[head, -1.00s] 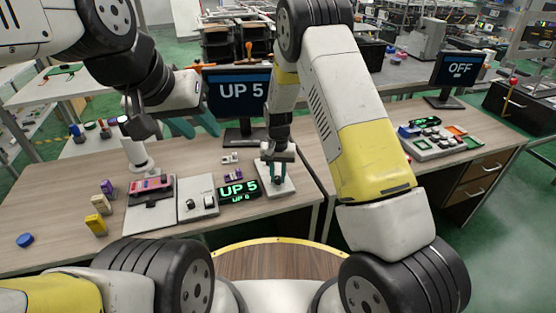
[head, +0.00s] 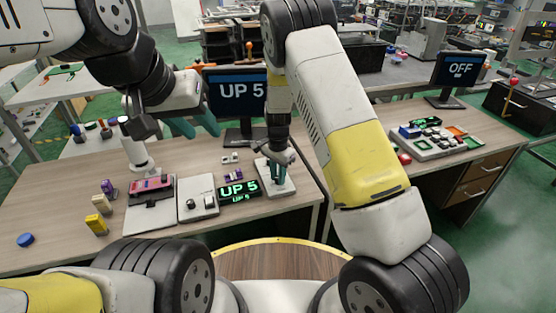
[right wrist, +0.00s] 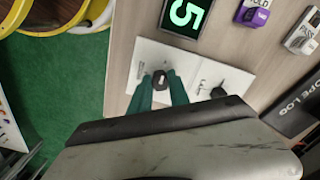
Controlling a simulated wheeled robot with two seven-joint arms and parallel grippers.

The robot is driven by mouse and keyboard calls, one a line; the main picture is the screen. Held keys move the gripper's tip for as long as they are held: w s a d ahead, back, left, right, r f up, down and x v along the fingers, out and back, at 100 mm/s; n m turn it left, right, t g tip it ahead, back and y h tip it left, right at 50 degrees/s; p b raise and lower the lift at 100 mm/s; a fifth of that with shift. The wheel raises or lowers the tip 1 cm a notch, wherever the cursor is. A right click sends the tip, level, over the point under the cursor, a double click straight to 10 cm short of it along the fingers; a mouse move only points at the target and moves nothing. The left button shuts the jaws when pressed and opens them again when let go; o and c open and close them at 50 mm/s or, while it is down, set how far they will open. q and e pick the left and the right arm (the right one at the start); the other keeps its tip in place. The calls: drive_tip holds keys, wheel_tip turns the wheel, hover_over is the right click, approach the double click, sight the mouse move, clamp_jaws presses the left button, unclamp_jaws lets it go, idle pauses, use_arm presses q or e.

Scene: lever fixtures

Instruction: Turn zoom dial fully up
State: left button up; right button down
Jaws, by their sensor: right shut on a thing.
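A white plate (head: 288,186) lies on the table in front of the monitor. My right gripper (head: 276,180) reaches down onto it. In the right wrist view the plate (right wrist: 205,75) carries a dark dial knob (right wrist: 160,80) with a pale mark. The green fingers of my right gripper (right wrist: 162,92) are shut on this knob, one on each side, partly hiding it. A green display (head: 238,190) beside the plate reads "UP 5", with a smaller line below that I cannot read clearly. My left gripper (head: 203,131) hangs open and empty above the table's back left.
A monitor (head: 237,92) behind the plate also reads "UP 5". A fixture with two knobs (head: 198,205) and a red-topped fixture (head: 152,185) stand to the left. Another monitor (head: 459,70) at the right reads "OFF".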

drive_tip(key=shift+w, duration=0.1)
idle(0.3)
drive_tip(key=c, duration=1.2)
unclamp_jaws()
drive_tip(key=shift+c, duration=0.2)
wheel_tip(320, 180, up, 8)
drive_tip(key=shift+f, duration=0.1)
